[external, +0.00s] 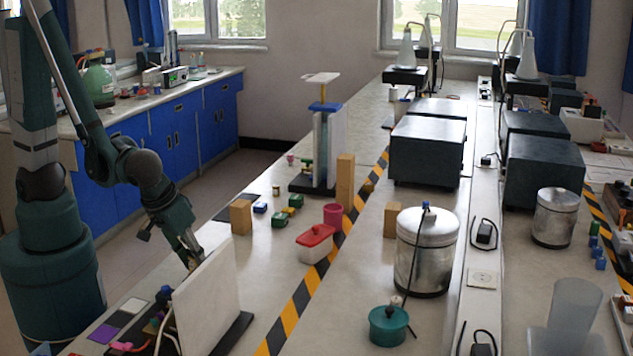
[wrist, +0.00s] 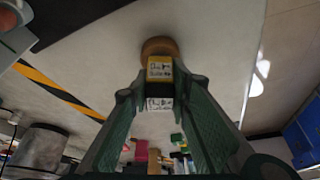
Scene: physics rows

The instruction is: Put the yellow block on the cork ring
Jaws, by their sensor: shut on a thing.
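In the wrist view the yellow block (wrist: 159,68) sits between my fingertips, with white printed labels on its faces. My gripper (wrist: 160,92) is shut on it. The round brown cork ring (wrist: 158,45) lies right beyond the block in the same view, and the block covers part of it. I cannot tell whether the block touches the ring. In the external view my gripper (external: 191,256) is low behind the upright white panel (external: 206,298). The panel hides the fingertips, the block and the ring there.
The white panel on its dark base stands close to my gripper. Farther along the bench are a red-lidded box (external: 315,243), a pink cup (external: 333,214), wooden blocks (external: 241,217) and a metal canister (external: 425,255). Small coloured items lie at the near edge.

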